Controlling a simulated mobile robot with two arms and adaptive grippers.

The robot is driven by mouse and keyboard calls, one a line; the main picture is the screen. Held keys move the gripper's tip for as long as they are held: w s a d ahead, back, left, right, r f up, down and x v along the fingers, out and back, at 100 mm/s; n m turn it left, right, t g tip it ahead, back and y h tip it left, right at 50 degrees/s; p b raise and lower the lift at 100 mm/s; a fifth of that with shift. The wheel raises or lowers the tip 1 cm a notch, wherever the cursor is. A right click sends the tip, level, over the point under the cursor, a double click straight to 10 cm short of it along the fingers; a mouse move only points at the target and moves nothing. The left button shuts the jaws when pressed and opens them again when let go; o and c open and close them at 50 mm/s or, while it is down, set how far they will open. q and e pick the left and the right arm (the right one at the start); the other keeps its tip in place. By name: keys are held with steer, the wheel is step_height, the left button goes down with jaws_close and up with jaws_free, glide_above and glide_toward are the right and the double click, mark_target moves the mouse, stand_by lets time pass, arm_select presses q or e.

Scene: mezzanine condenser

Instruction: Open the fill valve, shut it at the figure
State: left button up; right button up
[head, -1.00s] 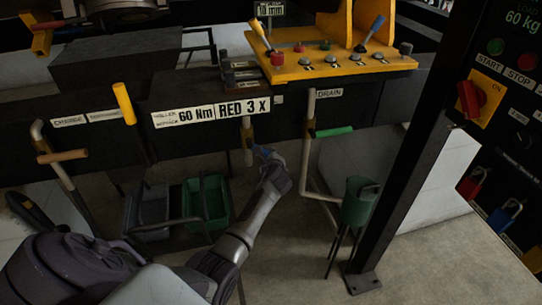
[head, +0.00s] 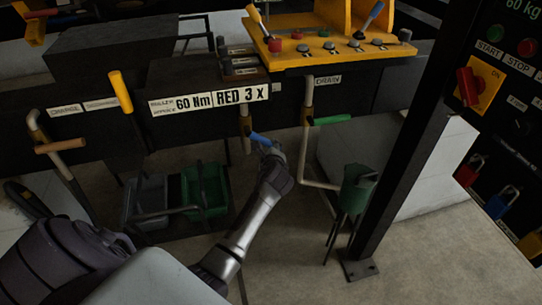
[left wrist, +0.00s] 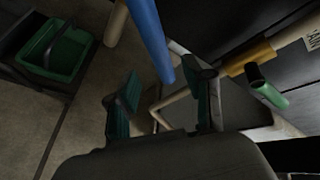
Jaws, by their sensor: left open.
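A blue valve lever (head: 260,139) sits on a pipe below the "RED 3 X" sign. My left gripper (head: 274,150) is at the lever's right end in the head view. In the left wrist view, the open left gripper (left wrist: 166,76) has the blue lever (left wrist: 151,38) coming down from above, its tip lying between the two fingers in the picture. Whether the fingers touch it cannot be told. A readout (head: 524,5) at the top right shows "60 kg", partly cut off by the frame edge. My right gripper is not in view.
A green-handled valve (head: 332,120) on the drain pipe stands just right; its green lever (left wrist: 266,88) is near my fingers. A green bin (head: 205,192) and a green can on a stand (head: 356,190) are below. A dark post (head: 400,190) stands right.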

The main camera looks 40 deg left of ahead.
arm_select(q)
steer(key=shift+v, duration=2.7)
stand_by(5.3)
